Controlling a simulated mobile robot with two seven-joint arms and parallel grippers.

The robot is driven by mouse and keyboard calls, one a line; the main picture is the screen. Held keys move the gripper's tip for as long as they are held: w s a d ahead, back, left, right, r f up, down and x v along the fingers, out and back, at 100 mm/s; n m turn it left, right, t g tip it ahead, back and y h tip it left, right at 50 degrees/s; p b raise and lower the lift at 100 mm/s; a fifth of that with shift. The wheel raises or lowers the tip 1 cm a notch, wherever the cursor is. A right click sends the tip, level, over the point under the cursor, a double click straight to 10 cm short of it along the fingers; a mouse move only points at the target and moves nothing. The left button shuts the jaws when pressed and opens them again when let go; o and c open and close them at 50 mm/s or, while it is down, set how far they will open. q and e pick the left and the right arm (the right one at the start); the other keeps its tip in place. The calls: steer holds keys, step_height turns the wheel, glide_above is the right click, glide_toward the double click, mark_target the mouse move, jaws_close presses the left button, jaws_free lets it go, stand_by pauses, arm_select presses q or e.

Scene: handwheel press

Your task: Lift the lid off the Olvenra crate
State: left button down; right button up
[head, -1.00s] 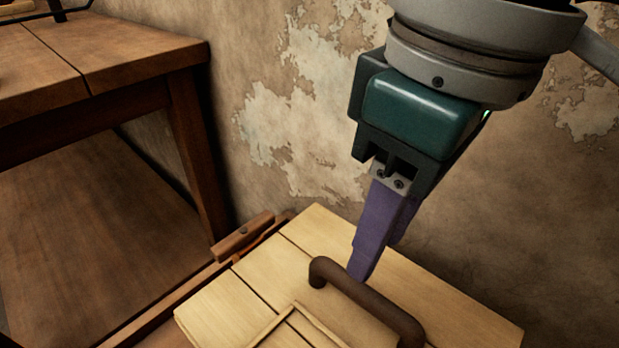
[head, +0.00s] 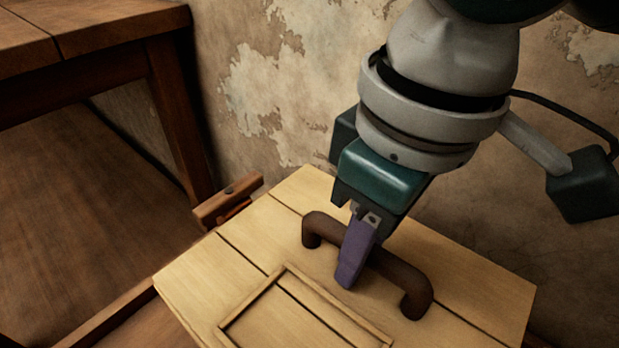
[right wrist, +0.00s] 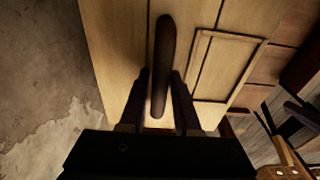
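A pale plank lid (head: 225,275) with a raised rectangular frame carries a dark brown bar handle (head: 408,285). The lid and its handle (right wrist: 163,50) also show in the right wrist view. The crate's walls are hidden beneath the lid, so I cannot tell from the sides how the lid sits. My right gripper (head: 352,275) is down at the handle, with one purple finger on the near side. In the right wrist view my right gripper (right wrist: 161,75) has a finger on each side of the handle, apart, with narrow gaps. My left gripper is out of view.
A brown wooden piece (head: 228,202) with an orange part lies just beyond the lid's left corner. A dark wooden table (head: 90,45) stands at the upper left. A peeling plaster wall (head: 250,80) rises close behind the lid.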

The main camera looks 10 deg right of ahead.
jaws_close()
stand_by(1.1)
